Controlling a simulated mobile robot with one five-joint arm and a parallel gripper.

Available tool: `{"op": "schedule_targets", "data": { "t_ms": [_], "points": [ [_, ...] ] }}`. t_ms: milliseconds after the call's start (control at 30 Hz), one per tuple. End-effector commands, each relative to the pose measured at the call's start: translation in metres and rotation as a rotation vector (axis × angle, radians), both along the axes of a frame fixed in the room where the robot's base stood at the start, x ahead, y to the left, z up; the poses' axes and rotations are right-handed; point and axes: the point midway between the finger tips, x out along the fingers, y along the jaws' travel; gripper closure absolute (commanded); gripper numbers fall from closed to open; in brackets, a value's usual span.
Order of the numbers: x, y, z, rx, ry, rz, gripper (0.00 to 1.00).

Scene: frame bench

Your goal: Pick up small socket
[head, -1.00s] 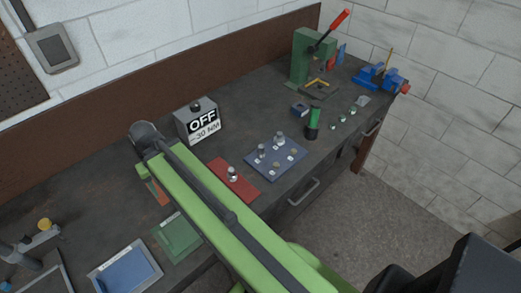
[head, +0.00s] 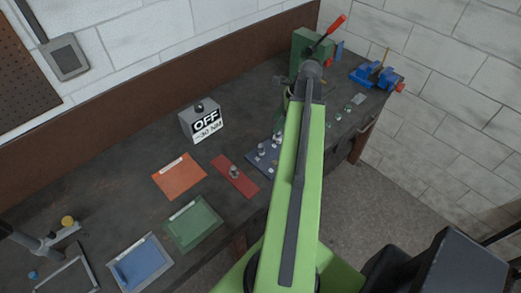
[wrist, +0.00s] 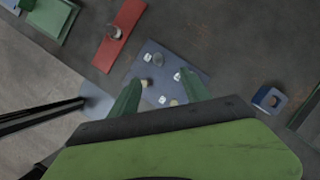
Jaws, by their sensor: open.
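A blue mat (wrist: 201,72) with white labels lies under my gripper (wrist: 160,78) in the wrist view. A metal socket (wrist: 158,60) stands on it near the left fingertip, and tan round spots show beside the labels. In the head view one socket (head: 261,149) shows at the mat's left side, while my arm covers the mat's right part. Another socket (wrist: 114,32) stands on a red mat (wrist: 129,13); it also shows in the head view (head: 234,171). I cannot tell which socket is the small one. My gripper's fingers are apart, with nothing seen held between them.
A blue block with a hole (wrist: 268,98) lies right of the blue mat. The grey OFF box (head: 202,122), orange mat (head: 179,177), green tray (head: 192,222) and blue tray (head: 140,264) stand to the left. A green press (head: 303,45) and blue vise (head: 377,76) stand at the far end.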

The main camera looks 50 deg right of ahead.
Motion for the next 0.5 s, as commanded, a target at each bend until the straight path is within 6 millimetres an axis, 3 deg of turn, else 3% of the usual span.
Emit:
{"op": "schedule_targets", "data": {
  "t_ms": [500],
  "points": [
    [0.029,0.026,-0.105,-0.001,0.0,0.004,0.45]
  ]
}}
